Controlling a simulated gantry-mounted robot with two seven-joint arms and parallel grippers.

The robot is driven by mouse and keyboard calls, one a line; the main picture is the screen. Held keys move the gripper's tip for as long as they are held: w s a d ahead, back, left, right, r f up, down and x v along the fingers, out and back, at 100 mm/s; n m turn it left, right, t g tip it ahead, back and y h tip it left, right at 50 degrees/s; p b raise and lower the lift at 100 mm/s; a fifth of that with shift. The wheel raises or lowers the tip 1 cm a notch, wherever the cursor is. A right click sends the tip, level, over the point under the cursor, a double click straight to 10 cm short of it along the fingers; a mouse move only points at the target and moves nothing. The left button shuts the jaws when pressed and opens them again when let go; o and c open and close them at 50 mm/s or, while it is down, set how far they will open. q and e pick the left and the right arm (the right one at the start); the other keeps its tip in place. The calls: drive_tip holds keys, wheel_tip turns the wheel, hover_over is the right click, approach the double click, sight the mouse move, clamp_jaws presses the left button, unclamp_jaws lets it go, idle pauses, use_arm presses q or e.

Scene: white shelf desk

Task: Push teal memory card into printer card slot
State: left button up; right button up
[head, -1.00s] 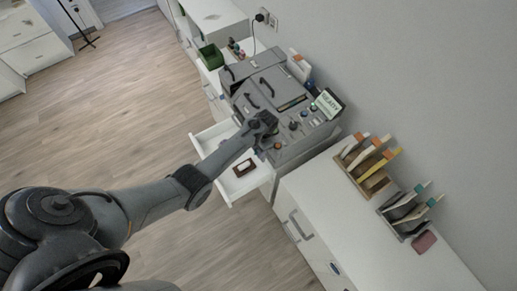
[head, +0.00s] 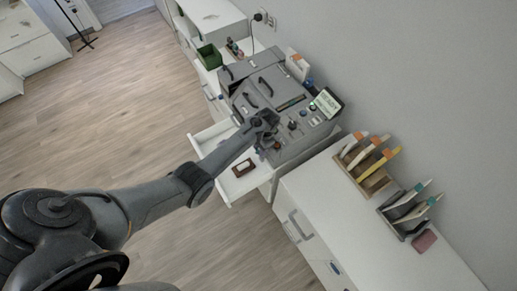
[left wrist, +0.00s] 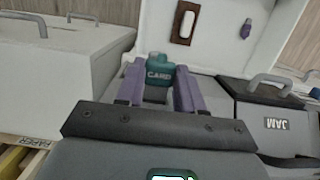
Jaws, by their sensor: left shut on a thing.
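The teal memory card (left wrist: 160,70), lettered "CARD", is between the two purple fingers of my left gripper (left wrist: 159,88) in the left wrist view. The gripper is shut on it. In the head view my left gripper (head: 267,120) is at the near front of the grey printer (head: 264,79), over its control side; the card cannot be made out there. The card slot cannot be made out, so I cannot tell whether the card touches it. My right gripper is not in view.
A white drawer (head: 212,133) stands open below the printer, with a brown-framed item (head: 244,169) inside. A display (head: 328,103) stands on the printer's right. Wooden (head: 375,184) and grey (head: 393,222) racks stand on the white cabinet.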

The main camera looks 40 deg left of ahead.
use_arm(q)
drive_tip(key=shift+w+d, duration=0.1)
drive_tip(key=shift+w, duration=0.1)
drive_tip(key=shift+w+b, duration=0.3)
drive_tip(key=shift+b, duration=0.1)
drive_tip(key=shift+w+d+b, duration=0.2)
drive_tip(key=shift+w+b, duration=0.15)
drive_tip(key=shift+w, duration=0.1)
drive_tip(key=o, duration=1.1)
drive_tip(key=shift+r, duration=0.1)
wheel_tip(320, 180, up, 10)
drive_tip(key=w+p, duration=0.1)
drive_tip(key=shift+w+d+r, duration=0.2)
drive_tip(key=shift+w, duration=0.15)
